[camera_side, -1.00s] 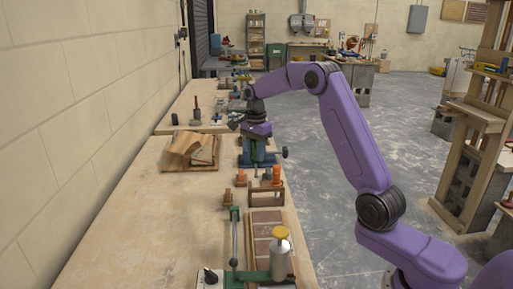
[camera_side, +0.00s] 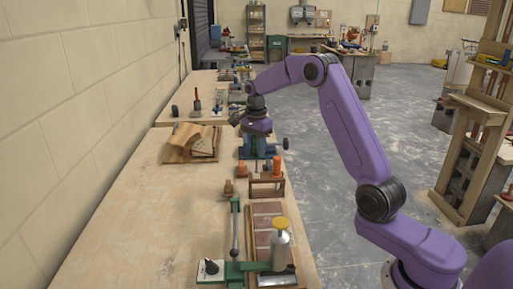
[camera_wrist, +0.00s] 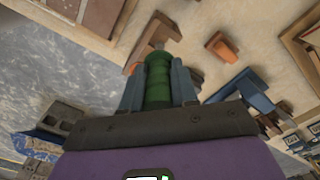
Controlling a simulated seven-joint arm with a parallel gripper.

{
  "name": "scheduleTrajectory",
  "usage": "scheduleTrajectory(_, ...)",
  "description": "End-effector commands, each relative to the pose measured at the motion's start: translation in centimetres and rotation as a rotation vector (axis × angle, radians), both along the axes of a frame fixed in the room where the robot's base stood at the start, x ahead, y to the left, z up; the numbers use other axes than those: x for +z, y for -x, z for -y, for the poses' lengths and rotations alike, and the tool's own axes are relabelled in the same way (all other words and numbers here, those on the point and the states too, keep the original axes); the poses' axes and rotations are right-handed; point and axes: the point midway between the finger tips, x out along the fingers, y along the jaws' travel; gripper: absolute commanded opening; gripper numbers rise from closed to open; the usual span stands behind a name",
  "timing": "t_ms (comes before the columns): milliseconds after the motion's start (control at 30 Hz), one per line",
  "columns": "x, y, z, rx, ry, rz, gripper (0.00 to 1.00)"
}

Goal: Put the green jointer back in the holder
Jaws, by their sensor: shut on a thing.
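The green jointer, with a ribbed green handle (camera_wrist: 158,88) and a grey metal end, is between the two blue-grey fingers of my gripper (camera_wrist: 160,66) in the wrist view. My gripper is shut on the handle. The brown wooden holder (camera_wrist: 164,24) lies just beyond the metal end in the wrist view; I cannot tell whether they touch. In the side view the holder (camera_side: 267,190) is near the table's right edge, with orange handles by it. There my gripper hand (camera_side: 258,126) is behind the holder, and the jointer is hard to make out.
A blue vise (camera_side: 256,148) stands behind the holder in the side view. In front are a green clamp (camera_side: 240,268) and a tray of bricks (camera_side: 262,209). The table's left half is largely clear.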

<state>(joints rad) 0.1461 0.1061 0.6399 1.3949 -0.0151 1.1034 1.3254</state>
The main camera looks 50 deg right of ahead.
Motion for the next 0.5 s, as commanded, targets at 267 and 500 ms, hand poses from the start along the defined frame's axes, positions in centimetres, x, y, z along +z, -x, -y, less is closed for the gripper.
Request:
scheduleTrajectory(267, -0.6, 0.0, 0.0, 0.0, 0.0, -0.001, 0.0)
scheduleTrajectory(500, -1.6, 0.0, 0.0, 0.0, 0.0, 0.0, 0.0)
